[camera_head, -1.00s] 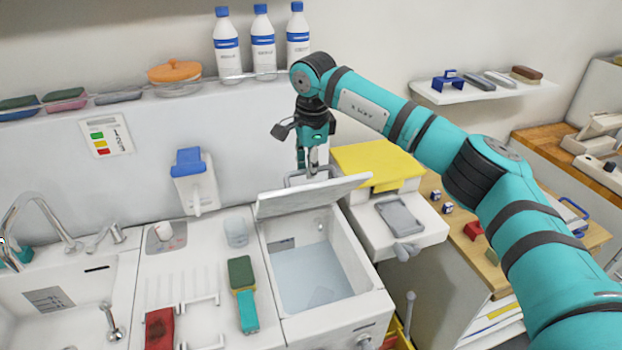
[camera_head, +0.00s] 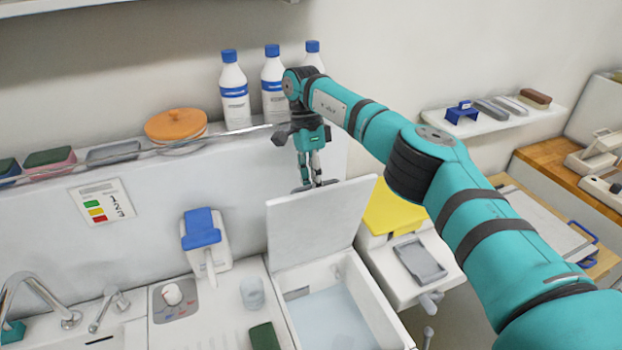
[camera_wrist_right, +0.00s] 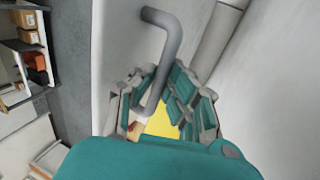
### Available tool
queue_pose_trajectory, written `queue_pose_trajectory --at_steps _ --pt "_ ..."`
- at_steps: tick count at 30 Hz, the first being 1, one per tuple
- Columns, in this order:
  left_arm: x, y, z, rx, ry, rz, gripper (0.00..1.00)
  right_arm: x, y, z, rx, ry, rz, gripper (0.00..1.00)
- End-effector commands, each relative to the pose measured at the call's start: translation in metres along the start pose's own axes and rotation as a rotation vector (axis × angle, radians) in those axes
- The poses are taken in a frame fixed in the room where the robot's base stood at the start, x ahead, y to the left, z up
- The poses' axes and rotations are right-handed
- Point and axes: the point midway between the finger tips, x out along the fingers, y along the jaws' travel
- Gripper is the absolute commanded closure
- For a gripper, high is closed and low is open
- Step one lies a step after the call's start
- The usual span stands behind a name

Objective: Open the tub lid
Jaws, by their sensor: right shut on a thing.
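The white tub (camera_head: 378,312) stands in the counter with bluish water in it. Its white lid (camera_head: 318,225) is raised, standing near upright at the back edge of the tub. My right gripper (camera_head: 312,182) is behind the lid's top edge. In the right wrist view the gripper (camera_wrist_right: 160,105) is shut on the grey bar handle (camera_wrist_right: 172,45) of the lid. The lower end of the handle is between the fingers. My left gripper is not in view.
A soap dispenser (camera_head: 203,240) with a blue top and a clear cup (camera_head: 252,292) are left of the tub. Bottles (camera_head: 235,92) and an orange-lidded pot (camera_head: 176,128) stand on the ledge behind. A yellow-topped unit (camera_head: 393,210) adjoins on the right.

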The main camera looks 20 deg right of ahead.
Motion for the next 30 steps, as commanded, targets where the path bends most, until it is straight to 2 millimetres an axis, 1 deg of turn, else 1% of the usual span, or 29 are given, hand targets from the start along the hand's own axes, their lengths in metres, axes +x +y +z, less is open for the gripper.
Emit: queue_pose_trajectory --at_steps 1,8,9,12,15,20,24,26,30 --pt "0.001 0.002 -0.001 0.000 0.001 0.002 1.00 0.005 -0.001 0.001 -0.003 0.000 0.004 1.00" --pt "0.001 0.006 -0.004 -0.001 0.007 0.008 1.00 0.005 -0.001 0.001 -0.003 0.000 0.004 1.00" --pt "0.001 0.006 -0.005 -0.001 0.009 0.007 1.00 0.005 -0.001 0.001 -0.003 0.000 0.004 0.88" --pt "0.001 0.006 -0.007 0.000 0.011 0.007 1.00 0.004 -0.001 0.001 -0.003 0.000 0.003 0.75" --pt "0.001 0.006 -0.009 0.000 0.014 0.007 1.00 0.003 -0.001 0.001 -0.002 0.000 0.002 0.64" --pt "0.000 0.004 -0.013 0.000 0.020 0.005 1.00 0.002 0.000 0.001 -0.001 0.000 0.001 0.64" --pt "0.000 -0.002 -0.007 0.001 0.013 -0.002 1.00 -0.002 0.000 0.001 -0.001 -0.001 0.000 0.64" --pt "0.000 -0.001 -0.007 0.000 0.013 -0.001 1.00 -0.007 0.002 0.001 -0.001 -0.001 -0.001 0.64" --pt "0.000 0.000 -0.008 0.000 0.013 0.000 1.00 -0.029 0.008 0.001 -0.001 -0.001 -0.003 0.64"
